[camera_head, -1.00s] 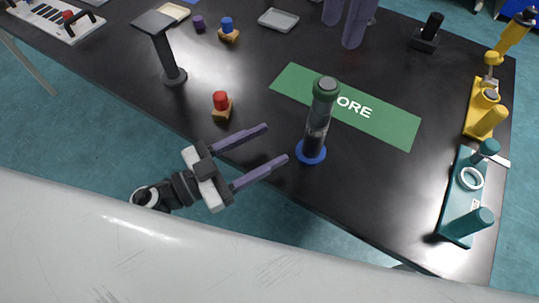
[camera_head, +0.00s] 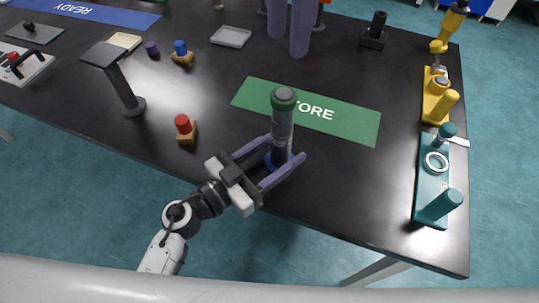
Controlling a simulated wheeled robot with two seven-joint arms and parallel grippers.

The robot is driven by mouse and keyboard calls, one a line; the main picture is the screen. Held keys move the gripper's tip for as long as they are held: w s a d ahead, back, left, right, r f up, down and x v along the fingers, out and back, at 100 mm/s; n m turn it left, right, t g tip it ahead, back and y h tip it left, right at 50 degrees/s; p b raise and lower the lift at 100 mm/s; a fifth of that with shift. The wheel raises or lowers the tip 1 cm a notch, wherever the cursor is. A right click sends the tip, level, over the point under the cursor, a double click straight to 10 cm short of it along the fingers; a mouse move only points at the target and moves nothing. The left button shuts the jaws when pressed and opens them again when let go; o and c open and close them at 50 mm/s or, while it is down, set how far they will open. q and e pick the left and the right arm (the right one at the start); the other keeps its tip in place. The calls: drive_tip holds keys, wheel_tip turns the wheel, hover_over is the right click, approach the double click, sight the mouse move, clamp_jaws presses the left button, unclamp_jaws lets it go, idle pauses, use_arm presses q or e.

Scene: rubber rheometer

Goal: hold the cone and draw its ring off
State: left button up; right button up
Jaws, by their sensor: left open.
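A green mat (camera_head: 350,122) lies behind the column. A red-topped block (camera_head: 185,130) and a black stand (camera_head: 133,106) are to the left. A teal fixture (camera_head: 431,185) and a yellow one (camera_head: 433,108) line the right edge. The table's front edge is close.

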sight(284, 95)
use_arm(q)
drive_tip(key=c, duration=1.1)
drive_tip(key=shift+c, duration=0.8)
use_arm(e)
drive_tip(key=shift+o, duration=0.9)
drive_tip(key=o, duration=0.4)
drive_tip(key=shift+c, duration=0.2)
drive_tip(key=shift+o, duration=0.3)
drive_tip(key=n, duration=0.6)
drive_tip(key=shift+s+r, duration=0.2)
drive_tip(key=shift+r, duration=0.2)
wheel_tip(284, 95, down, 12)
drive_tip(key=n, duration=0.4)
drive_tip(key=shift+r+n, duration=0.25)
drive_tip(key=shift+n, duration=0.05)
